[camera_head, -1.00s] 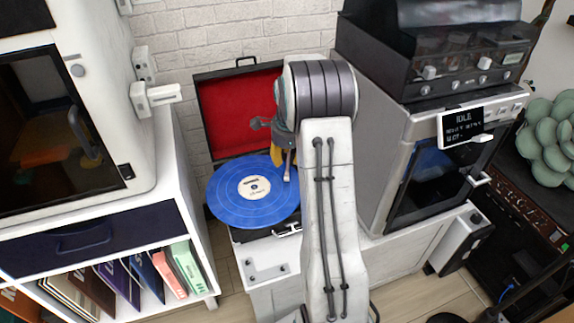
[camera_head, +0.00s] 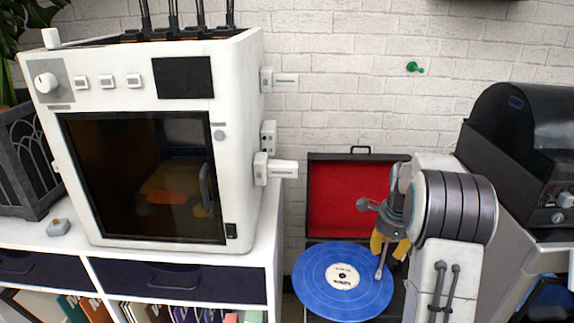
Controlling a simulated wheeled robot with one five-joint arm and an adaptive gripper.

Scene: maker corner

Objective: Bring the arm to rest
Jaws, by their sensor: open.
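My arm reaches forward at the right of the head view, its grey ribbed joint in front of the record player. My gripper (camera_head: 390,250), with yellow fingers, hangs over the right side of the blue record (camera_head: 325,290), near the tonearm (camera_head: 381,264). It is open, and I see nothing held in it. Part of the gripper is hidden by my arm, and I cannot tell whether a finger touches the tonearm. The record lies on the player, whose red-lined lid (camera_head: 335,200) stands open behind it.
A white machine (camera_head: 236,100) with a dark window stands on a white shelf unit (camera_head: 268,235) at the left. A dark-topped machine (camera_head: 480,150) stands close at the right of my arm. A brick wall (camera_head: 350,110) is behind, with a small green thing (camera_head: 415,67) on it.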

